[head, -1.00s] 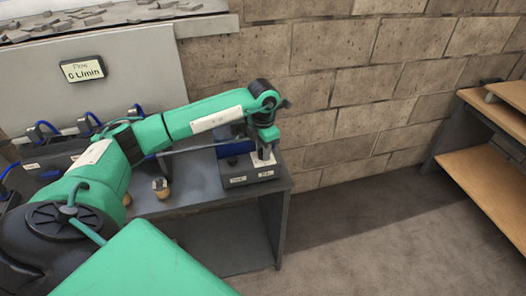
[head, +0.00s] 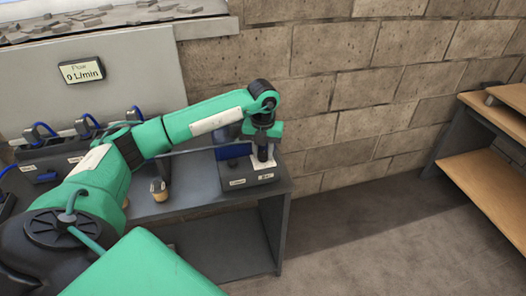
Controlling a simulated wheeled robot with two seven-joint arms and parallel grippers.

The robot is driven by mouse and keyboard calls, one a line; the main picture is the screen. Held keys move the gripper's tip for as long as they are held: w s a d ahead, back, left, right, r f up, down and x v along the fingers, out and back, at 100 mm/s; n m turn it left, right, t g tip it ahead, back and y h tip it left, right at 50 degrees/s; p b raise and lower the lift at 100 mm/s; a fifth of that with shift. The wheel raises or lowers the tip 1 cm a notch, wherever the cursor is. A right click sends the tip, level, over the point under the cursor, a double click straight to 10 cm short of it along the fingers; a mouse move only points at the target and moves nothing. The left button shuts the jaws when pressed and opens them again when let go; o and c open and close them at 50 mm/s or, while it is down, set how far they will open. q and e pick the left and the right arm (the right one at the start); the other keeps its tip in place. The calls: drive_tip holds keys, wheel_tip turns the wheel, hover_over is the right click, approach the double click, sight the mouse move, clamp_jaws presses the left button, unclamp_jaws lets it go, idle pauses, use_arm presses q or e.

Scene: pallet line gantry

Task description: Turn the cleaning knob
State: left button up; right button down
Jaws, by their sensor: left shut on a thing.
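My left gripper (head: 263,150) points down at the right end of the grey bench, over a dark box (head: 238,181) with small white labels on its front. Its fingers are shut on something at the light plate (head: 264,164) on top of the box. The held part is hidden by the fingers, so I cannot tell its shape or angle; it may be the cleaning knob. My right gripper is not in view.
The grey bench (head: 200,190) has an open lower shelf. A small brass-coloured part (head: 158,195) stands on it. Blue-tubed fittings (head: 88,122) line the back left. A wooden workbench (head: 490,175) stands right.

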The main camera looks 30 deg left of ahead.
use_arm(q)
drive_tip(key=shift+r+n, duration=0.1)
drive_tip(key=shift+n, duration=0.5)
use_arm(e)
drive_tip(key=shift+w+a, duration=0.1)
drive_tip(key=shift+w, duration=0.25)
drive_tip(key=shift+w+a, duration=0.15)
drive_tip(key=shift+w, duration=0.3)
